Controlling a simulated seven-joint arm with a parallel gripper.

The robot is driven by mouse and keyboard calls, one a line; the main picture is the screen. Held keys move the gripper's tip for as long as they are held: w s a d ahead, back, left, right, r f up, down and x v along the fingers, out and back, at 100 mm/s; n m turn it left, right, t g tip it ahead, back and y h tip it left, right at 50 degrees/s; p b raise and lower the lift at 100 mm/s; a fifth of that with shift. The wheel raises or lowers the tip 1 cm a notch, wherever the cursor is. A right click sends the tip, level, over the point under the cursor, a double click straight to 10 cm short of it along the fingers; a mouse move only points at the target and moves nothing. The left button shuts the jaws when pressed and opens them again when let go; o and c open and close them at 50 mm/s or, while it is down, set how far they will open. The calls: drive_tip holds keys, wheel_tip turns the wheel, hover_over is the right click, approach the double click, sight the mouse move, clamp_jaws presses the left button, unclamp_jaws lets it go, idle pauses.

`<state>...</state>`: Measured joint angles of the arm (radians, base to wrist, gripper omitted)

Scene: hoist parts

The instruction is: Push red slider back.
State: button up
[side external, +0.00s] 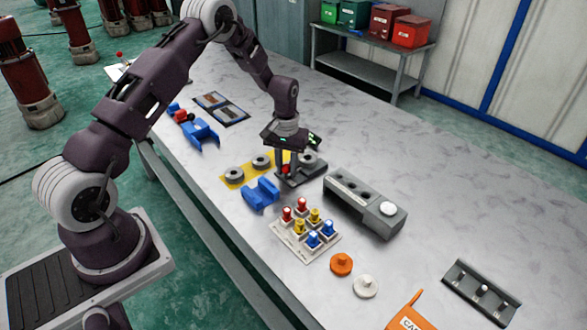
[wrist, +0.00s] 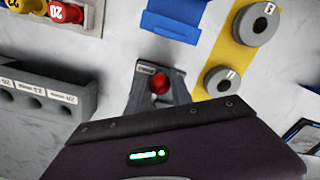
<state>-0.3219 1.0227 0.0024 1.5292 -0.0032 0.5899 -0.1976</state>
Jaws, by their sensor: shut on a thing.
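The red slider (side external: 286,170) is a small red knob on a dark grey base (side external: 298,181) on the table. My gripper (side external: 288,162) points down over this base and is shut on the red slider. In the wrist view the red knob (wrist: 159,84) shows as a round red top near the middle of the grey base (wrist: 148,69), which has a small label at one end. The gripper body covers the near part of the base there, and the fingertips' contact is hard to make out.
A yellow plate with grey rings (side external: 234,176) and a blue bracket (side external: 260,194) lie close by on the left. A grey block with holes (side external: 345,190) stands to the right. A board of coloured pegs (side external: 303,238) is in front. The table's back right is clear.

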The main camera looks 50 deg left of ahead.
drive_tip(key=shift+w, duration=0.7)
idle(1.0)
drive_tip(key=o, duration=0.9)
drive_tip(key=shift+o, duration=0.2)
drive_tip(key=shift+r, duration=0.15)
drive_tip(key=shift+r, duration=3.35)
